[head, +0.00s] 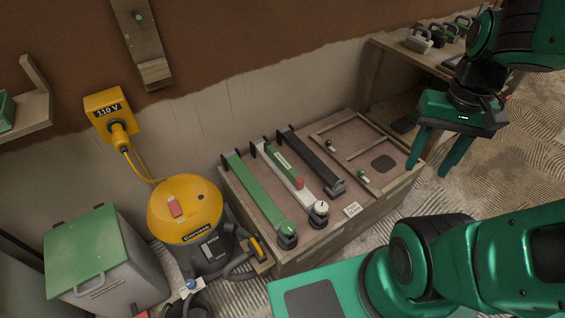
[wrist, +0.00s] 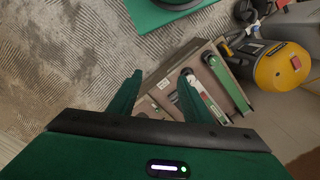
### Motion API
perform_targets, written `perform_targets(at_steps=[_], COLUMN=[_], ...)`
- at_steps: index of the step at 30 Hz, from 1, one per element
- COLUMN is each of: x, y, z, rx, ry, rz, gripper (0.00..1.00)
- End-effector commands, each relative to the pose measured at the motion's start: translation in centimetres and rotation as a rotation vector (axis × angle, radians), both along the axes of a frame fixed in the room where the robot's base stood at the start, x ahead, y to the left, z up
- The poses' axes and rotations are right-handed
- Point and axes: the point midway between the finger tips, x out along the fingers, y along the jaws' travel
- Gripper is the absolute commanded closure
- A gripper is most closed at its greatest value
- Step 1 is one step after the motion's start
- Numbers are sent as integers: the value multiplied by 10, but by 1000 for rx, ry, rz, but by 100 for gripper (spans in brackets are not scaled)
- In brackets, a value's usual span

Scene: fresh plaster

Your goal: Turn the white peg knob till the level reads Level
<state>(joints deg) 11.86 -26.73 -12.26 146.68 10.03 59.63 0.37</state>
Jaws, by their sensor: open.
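The white peg knob (head: 321,207) sits at the near end of the white bar (head: 297,184) on the wooden bench, in the head view. A green level with a red end (head: 284,165) lies along that bar; its reading is too small to make out. My gripper (head: 432,160) is open and empty, above and right of the bench, well apart from the knob.
A green bar (head: 258,194) lies left of the white one and a black bar (head: 311,158) right of it. A framed panel (head: 345,141) fills the bench's right side. A yellow vacuum (head: 186,208) and a green-lidded bin (head: 84,250) stand left. Air above the bench is clear.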

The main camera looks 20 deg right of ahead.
Motion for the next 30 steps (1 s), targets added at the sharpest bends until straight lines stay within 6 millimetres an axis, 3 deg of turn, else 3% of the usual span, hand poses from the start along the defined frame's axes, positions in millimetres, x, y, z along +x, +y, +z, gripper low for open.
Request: perform_targets(at_steps=[3, 5, 14, 23, 30], x=[-9, -4, 64, 135, 181], y=[0, -2, -12, -8, 8], z=[4, 2, -36, -98, -163], rx=[-3, -7, -50, -65, -53], ry=[-12, -10, 21, 49, 58], rz=[19, 52, 471, 960, 1349], gripper=[39, 39, 39, 39, 39])
